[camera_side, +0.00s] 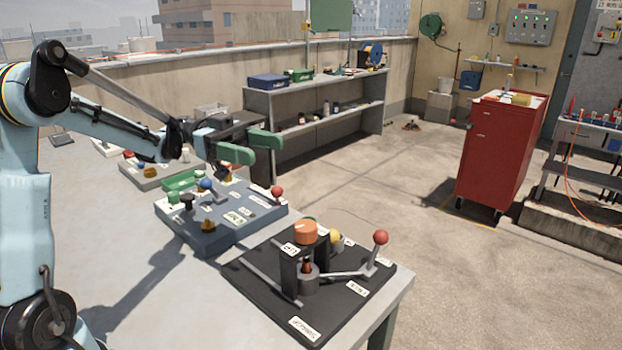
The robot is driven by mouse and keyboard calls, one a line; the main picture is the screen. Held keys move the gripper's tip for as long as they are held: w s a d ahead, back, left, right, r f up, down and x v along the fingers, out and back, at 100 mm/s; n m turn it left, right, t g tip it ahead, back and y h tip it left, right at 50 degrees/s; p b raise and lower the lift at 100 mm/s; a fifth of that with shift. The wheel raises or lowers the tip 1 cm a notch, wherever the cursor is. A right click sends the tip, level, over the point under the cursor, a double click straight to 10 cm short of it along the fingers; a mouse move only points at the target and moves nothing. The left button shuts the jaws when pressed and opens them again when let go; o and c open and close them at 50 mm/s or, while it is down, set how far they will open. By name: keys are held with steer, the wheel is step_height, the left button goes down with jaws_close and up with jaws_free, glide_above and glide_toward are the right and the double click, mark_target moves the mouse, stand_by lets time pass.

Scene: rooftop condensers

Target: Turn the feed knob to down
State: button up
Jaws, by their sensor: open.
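My gripper (263,149) has two green fingers and hangs in the air above the far side of the middle blue-grey panel (222,236). Its jaws are open, and I see nothing held between them. That panel carries a blue ball knob (206,184), a red ball knob (277,191) and dark and brass-coloured knobs. On the nearer black panel (262,279), a large orange knob (305,232) sits on top of a dark upright frame. The labels are too small to read, so I cannot tell which knob is the feed knob or where it points.
A red-ball lever (380,238) rises at the black panel's right, near the table edge. A grey panel (155,176) with small knobs lies farther back. The grey table (140,270) is clear at the front left. A shelf (315,113) and red cabinet (497,150) stand beyond.

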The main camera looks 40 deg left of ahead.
glide_toward(314, 235)
steer(key=d, duration=0.3)
steer(key=w+d, duration=0.1)
steer(key=d, duration=0.2)
steer(key=w+d, duration=0.1)
steer(key=d, duration=0.2)
steer(key=shift+w+d, duration=0.15)
steer(key=shift+d, duration=0.15)
steer(key=c, duration=1)
steer(key=shift+o, duration=0.2)
steer(key=shift+s+m+g, duration=0.2)
steer(key=shift+m+g, duration=1.3)
steer(key=shift+g, duration=0.8)
steer(key=o, duration=1)
steer(key=shift+c, duration=0.2)
